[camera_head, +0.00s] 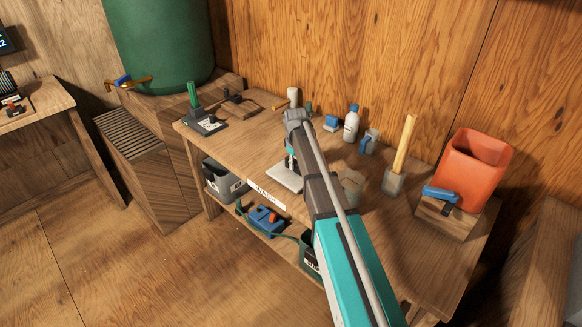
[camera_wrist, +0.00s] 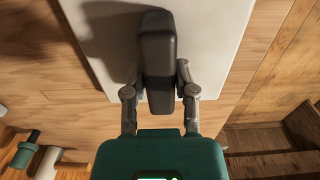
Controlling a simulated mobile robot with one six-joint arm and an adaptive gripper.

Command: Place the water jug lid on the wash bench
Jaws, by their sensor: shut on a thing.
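The water jug lid looks like a pale, flat, square-cornered plate (camera_head: 285,178) with a dark upright grip on it. In the wrist view the pale plate (camera_wrist: 222,45) lies below the dark grip (camera_wrist: 157,60). My gripper (camera_wrist: 160,80) is shut on this grip, one finger on each side. In the head view my gripper (camera_head: 291,160) is partly hidden by my arm. The plate is over the front part of the wash bench (camera_head: 240,145), behind the WASH label; I cannot tell whether it touches the top. The orange-red jug (camera_head: 472,168) stands open-topped at the right.
A brush (camera_head: 400,155), a white bottle (camera_head: 351,123) and small items line the back. A green-handled tool (camera_head: 203,118) is at the left. Bins sit on the shelf below.

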